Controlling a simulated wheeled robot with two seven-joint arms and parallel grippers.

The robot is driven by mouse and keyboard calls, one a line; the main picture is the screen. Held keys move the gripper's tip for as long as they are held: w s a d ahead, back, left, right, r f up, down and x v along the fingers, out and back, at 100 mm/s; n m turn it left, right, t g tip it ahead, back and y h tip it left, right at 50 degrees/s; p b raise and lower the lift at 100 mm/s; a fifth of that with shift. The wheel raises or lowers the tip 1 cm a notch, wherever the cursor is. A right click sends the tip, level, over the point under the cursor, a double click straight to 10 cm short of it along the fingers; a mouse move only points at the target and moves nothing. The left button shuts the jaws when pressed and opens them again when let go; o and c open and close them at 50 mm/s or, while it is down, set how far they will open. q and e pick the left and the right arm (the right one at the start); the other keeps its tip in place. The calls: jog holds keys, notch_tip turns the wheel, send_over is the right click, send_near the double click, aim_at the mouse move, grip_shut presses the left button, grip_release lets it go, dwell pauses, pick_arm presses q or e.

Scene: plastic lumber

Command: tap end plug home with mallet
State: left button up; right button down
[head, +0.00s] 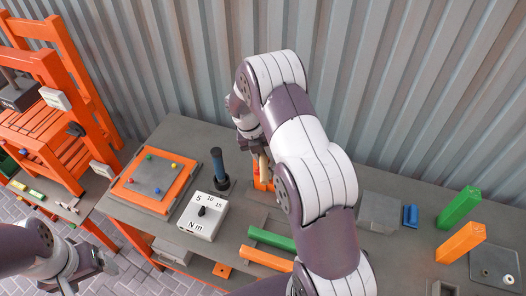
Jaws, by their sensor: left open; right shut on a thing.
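My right gripper (255,146) is over the back middle of the grey bench (190,135), partly hidden by its own arm. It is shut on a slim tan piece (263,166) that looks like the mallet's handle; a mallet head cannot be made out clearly. Just below it is an orange piece (261,184) on the bench; whether they touch is unclear. No end plug can be picked out for certain. My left gripper (84,272) is open and empty at the lower left, off the bench's left side, above the paving.
A dial box marked Nm (202,216) and an upright blue-handled tool (217,165) stand left of my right gripper. An orange-framed board (152,181) lies further left. Green (271,238) and orange (266,258) bars lie in front. Green (459,207) and orange (460,242) posts are at right.

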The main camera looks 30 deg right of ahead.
notch_tip(320, 180, down, 2)
jog(key=shift+w+f, duration=0.1)
jog(key=shift+f, duration=0.05)
notch_tip(320, 180, up, 3)
jog(key=shift+f+p, duration=0.1)
jog(key=shift+p, duration=0.25)
jog(key=shift+r, duration=0.3)
jog(key=shift+f, duration=0.45)
